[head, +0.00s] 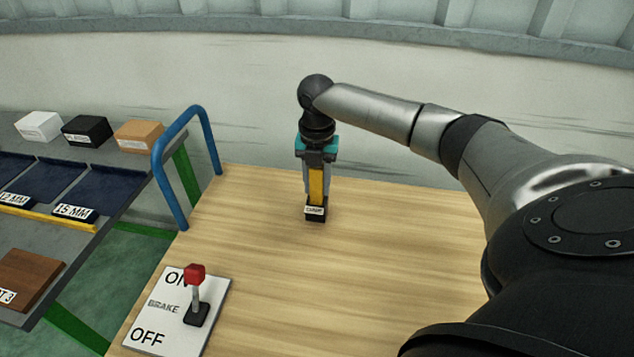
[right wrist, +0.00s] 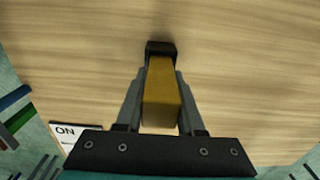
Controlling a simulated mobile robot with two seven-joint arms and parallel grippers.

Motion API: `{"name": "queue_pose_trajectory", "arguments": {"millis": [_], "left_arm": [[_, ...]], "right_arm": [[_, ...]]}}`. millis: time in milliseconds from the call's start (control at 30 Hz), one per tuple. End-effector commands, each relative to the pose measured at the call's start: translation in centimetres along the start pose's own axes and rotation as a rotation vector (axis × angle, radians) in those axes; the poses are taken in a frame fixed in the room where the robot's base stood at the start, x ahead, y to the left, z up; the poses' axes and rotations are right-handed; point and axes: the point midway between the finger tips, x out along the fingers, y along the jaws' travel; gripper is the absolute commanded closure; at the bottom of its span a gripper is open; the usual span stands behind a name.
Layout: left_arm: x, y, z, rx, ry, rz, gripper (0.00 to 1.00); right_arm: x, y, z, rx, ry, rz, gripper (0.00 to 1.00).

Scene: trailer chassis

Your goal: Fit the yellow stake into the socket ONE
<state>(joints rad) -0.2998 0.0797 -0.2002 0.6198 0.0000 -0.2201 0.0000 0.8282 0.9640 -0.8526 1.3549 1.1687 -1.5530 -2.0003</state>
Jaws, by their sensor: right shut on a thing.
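My right gripper (head: 317,180) is shut on the yellow stake (head: 317,186), which stands about upright below it. In the right wrist view the stake (right wrist: 160,95) sits between the two grey fingers (right wrist: 160,110). Its lower end meets a small black socket (head: 316,215) on the wooden table; the socket also shows in the right wrist view (right wrist: 160,47). The socket has a white label too small to read surely. I cannot tell whether the stake's end is inside the socket or just over it. My left gripper is out of view.
A brake plate (head: 150,325) with a red-knobbed lever (head: 195,285) is at the table's front left. A blue rail (head: 165,190) stands at the left edge. A grey rack (head: 90,215) with trays and blocks lies beyond it. The table right of the socket is clear.

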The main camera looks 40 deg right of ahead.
Motion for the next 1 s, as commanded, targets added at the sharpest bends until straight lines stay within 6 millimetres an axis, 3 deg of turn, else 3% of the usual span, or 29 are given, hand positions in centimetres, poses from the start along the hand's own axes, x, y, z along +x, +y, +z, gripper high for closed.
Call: {"name": "queue_pose_trajectory", "arguments": {"millis": [167,200,433,767,1000], "left_arm": [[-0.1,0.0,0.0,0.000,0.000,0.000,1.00],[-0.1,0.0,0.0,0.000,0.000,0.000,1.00],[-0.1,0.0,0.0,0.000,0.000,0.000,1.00],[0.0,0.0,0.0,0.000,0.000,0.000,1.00],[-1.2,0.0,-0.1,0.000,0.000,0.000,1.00]], "right_arm": [[0.2,0.0,0.0,0.000,0.000,0.000,1.00],[0.3,0.0,0.0,0.000,0.000,0.000,0.60],[0.3,0.0,0.0,0.000,0.000,0.000,0.35],[-0.1,0.0,0.0,0.000,-0.001,0.001,0.33],[-4.3,0.1,0.1,-0.001,-0.002,0.004,0.33]]}}
